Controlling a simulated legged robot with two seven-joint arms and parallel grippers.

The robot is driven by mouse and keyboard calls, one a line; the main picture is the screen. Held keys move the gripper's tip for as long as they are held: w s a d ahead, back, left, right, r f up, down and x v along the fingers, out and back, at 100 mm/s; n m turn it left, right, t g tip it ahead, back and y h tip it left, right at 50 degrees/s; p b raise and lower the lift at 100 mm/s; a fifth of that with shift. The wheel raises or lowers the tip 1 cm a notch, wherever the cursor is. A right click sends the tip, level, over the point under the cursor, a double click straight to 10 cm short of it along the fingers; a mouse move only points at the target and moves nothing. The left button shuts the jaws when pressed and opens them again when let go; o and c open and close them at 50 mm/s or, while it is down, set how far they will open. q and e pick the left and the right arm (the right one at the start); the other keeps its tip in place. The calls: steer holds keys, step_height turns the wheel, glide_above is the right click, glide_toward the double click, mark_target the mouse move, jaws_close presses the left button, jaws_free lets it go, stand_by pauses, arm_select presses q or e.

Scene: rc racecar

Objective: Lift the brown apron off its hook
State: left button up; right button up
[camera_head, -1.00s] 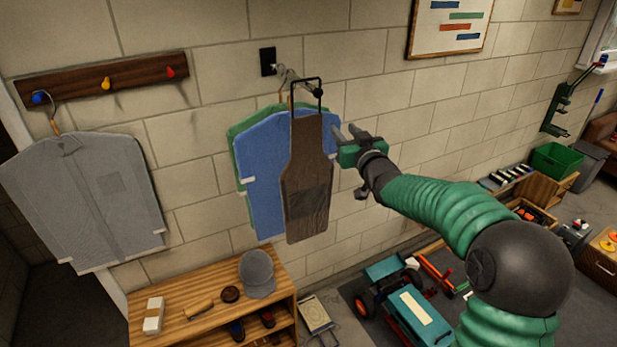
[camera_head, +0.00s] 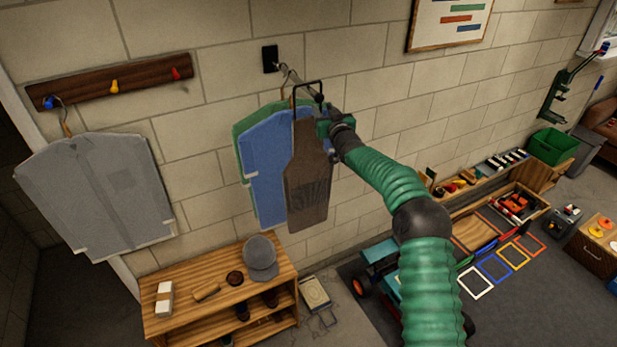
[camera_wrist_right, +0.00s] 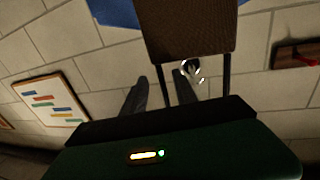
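My right gripper (camera_head: 322,116) is at the apron's upper right corner, by the loop's base. Its fingers (camera_wrist_right: 160,92) are spread in the right wrist view, with one strap (camera_wrist_right: 168,75) showing between them; I cannot tell if they touch it. A shiny hook end (camera_wrist_right: 190,68) shows beyond. My left gripper is not in view.
The blue garment (camera_head: 265,150) hangs close behind the apron. A grey shirt (camera_head: 95,195) hangs from a peg rack (camera_head: 120,82) at left. A wooden shelf with a grey cap (camera_head: 261,258) stands below. Bare wall lies right of the apron.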

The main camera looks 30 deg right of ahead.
steer(key=shift+w+a, duration=0.1)
steer(key=shift+w, duration=0.05)
steer(key=shift+s+r, duration=0.1)
steer(key=shift+s, duration=0.1)
jaws_close()
stand_by(1.1)
